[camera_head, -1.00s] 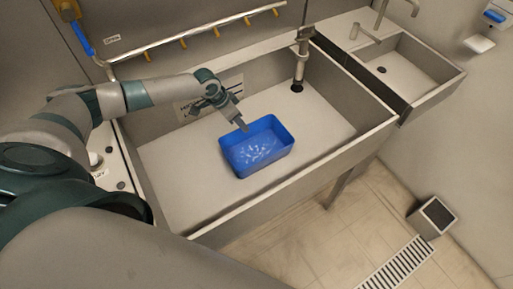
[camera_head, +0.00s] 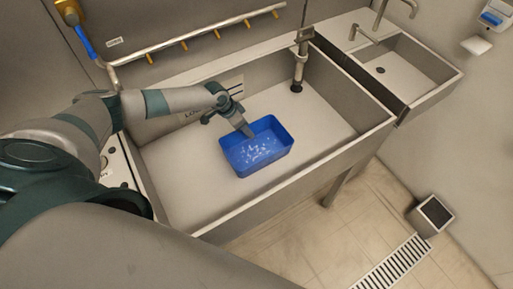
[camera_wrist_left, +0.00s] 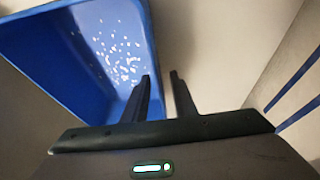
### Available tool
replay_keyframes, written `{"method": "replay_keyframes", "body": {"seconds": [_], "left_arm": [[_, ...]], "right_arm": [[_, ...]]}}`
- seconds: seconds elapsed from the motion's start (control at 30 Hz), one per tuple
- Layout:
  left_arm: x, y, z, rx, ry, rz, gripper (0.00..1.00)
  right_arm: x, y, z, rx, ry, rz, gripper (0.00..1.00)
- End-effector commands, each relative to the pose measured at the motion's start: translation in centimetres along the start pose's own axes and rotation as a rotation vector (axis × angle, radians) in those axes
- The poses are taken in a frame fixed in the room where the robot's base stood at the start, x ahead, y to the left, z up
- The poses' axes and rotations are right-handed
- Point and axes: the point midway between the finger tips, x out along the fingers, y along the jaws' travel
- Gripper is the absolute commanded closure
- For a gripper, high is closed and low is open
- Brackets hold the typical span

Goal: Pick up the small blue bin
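The small blue bin (camera_head: 257,151) stands upright on the floor of the large sink, with small white specks on its inside bottom. In the left wrist view the bin (camera_wrist_left: 75,60) fills the upper left. My left gripper (camera_head: 248,133) is at the bin's far left rim. In the left wrist view the left gripper (camera_wrist_left: 160,80) is open, with one finger over the bin's inside and the other outside its wall. The rim runs up between the fingers; I cannot tell whether they touch it. My right gripper is not in view.
The bin stands in a large grey sink (camera_head: 196,209) with raised walls. A vertical pipe (camera_head: 299,65) rises in its back right corner. A rail with yellow hooks (camera_head: 200,36) runs along the wall behind. A smaller basin (camera_head: 410,72) is at the right.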

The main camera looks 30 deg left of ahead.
Motion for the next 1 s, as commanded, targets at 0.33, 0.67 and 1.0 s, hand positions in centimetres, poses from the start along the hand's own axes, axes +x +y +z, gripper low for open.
{"method": "replay_keyframes", "body": {"seconds": [0.33, 0.67, 1.0], "left_arm": [[-0.04, -0.03, 0.01, 0.000, 0.000, 0.000, 0.77], [-0.07, -0.04, -0.03, -0.001, 0.001, 0.000, 1.00], [-0.69, -0.03, -0.32, 0.000, 0.002, 0.000, 1.00]], "right_arm": [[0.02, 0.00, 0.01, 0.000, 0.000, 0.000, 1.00], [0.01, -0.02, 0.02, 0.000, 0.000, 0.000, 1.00], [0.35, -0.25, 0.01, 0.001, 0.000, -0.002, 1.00]]}}
